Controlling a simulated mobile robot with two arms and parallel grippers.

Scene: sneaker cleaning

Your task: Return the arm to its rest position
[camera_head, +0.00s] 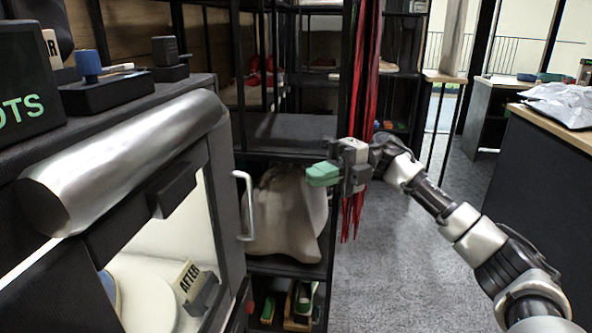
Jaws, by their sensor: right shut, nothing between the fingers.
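My right arm comes in from the lower right and reaches toward the middle of the view. Its gripper (322,174) has green fingertips that are together, with nothing seen between them. It is in the air, in front of the dark shelving and next to hanging red strips, apart from the cabinet handle at its left. My left gripper is not in view.
A cabinet with a white door handle (244,206) and a silver cylinder (125,160) fills the left. A beige bag (285,215) sits on the dark shelving. Red strips (362,110) hang behind the gripper. A counter (550,190) stands at right; grey carpet (385,270) lies open between.

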